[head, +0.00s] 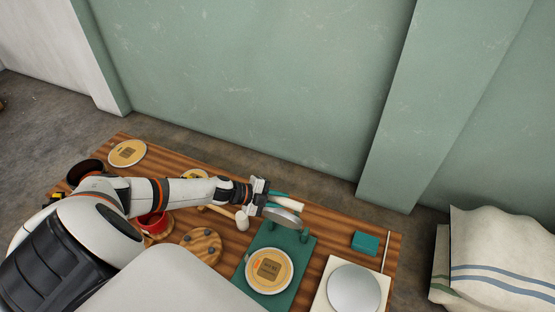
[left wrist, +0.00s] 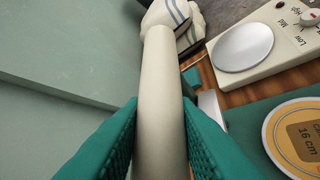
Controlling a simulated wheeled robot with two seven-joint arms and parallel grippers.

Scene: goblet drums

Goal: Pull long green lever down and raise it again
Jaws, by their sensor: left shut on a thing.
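My left gripper (head: 272,197) reaches over the back of a green base (head: 303,252) in the head view. Its green fingers are shut on a cream, rod-shaped lever handle (left wrist: 160,90), which runs up the middle of the left wrist view. The handle's tip (head: 293,205) sticks out past the fingers in the head view. A tilted silver disc (head: 283,216) lies just below the gripper, above the base's back. The lever shows cream where I see it; its lower part and joint are hidden. My right gripper is not in view.
A round labelled plate (head: 270,288) lies on the green base. To its right are a white scale-like device with a silver disc (head: 354,288) and a teal block (head: 366,243). A red pot (head: 152,222) and wooden board (head: 201,245) stand left. A wall is behind the table.

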